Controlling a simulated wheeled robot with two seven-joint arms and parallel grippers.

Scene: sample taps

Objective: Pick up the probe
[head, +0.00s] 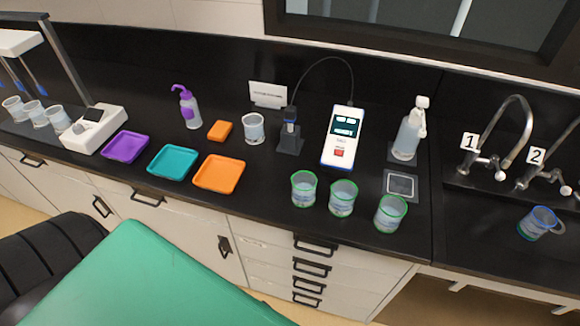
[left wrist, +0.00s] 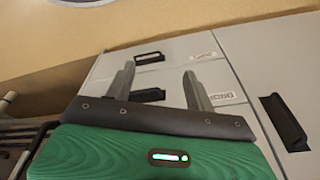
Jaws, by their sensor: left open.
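The probe (head: 290,118) stands upright in a black holder (head: 290,142) on the dark bench, in the head view. It is dark with a blue-and-white lower part, and a thin black cable arches from it to the white handheld meter (head: 342,136). My left gripper (left wrist: 160,74) shows in the left wrist view, with its two fingers apart and nothing between them. It faces drawer fronts, away from the probe. In the head view neither gripper is visible. My right gripper is in no view.
Green-rimmed beakers (head: 342,198) stand near the bench's front edge, before the meter. A clear beaker (head: 253,128) and orange block (head: 220,130) are left of the holder. Orange (head: 219,188), teal (head: 172,176) and purple (head: 125,147) trays lie farther left. Sink taps (head: 515,110) are right.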

